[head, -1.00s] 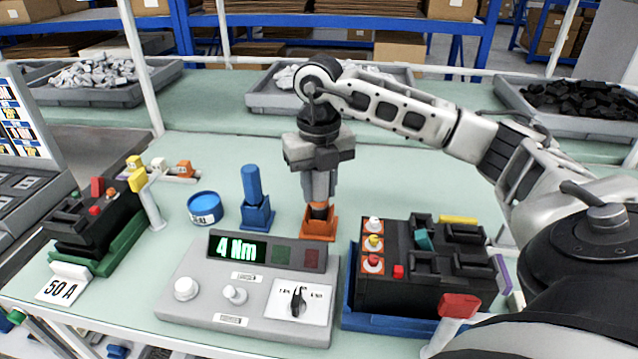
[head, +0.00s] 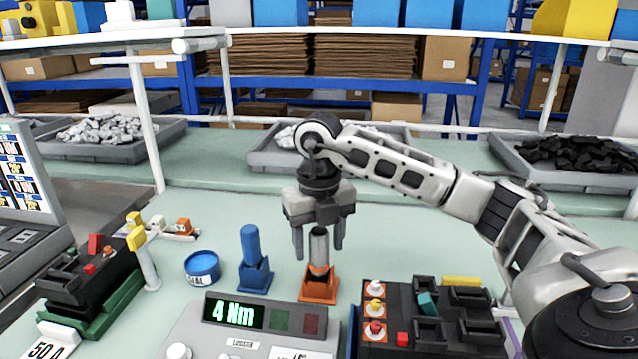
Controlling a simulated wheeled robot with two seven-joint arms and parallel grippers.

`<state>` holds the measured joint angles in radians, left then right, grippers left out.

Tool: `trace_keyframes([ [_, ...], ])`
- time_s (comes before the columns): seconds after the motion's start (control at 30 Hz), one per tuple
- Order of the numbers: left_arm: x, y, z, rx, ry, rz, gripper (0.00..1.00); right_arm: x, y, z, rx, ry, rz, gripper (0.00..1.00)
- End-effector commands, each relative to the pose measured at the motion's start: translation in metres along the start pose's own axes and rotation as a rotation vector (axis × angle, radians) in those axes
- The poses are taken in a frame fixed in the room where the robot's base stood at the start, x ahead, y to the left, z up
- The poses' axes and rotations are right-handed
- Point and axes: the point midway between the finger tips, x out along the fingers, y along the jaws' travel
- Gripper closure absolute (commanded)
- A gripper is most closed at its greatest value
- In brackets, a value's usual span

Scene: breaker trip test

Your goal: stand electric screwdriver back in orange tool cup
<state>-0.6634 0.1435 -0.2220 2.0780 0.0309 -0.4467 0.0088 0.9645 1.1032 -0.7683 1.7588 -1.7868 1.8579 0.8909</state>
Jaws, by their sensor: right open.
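The electric screwdriver (head: 319,246) shows as an upright grey body standing in the orange tool cup (head: 318,291), with a dark and orange lower part at the cup's mouth. My right gripper (head: 318,254) points straight down above the cup. Its jaws are open, with one finger on each side of the screwdriver's upper body and visible gaps between. My left gripper is not in view.
A blue holder with a blue tool (head: 251,250) stands just left of the orange cup. A torque tester reading 4 Nm (head: 255,330) is in front. A black breaker unit (head: 430,310) stands at right, a blue round tin (head: 202,268) at left. Bins line the back.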

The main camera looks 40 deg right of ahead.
Motion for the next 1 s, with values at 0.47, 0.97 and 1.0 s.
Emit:
trace_keyframes([
  [0.47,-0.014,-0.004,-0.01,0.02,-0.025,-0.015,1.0,-0.12,0.0,0.0,0.001,-0.004,0.001,0.44],
  [0.97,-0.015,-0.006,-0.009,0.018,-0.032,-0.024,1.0,-0.14,0.0,0.0,0.0,0.0,0.001,0.44],
  [1.0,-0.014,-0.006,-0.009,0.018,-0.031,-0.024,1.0,-0.14,0.0,0.0,0.0,0.0,0.001,0.44],
])
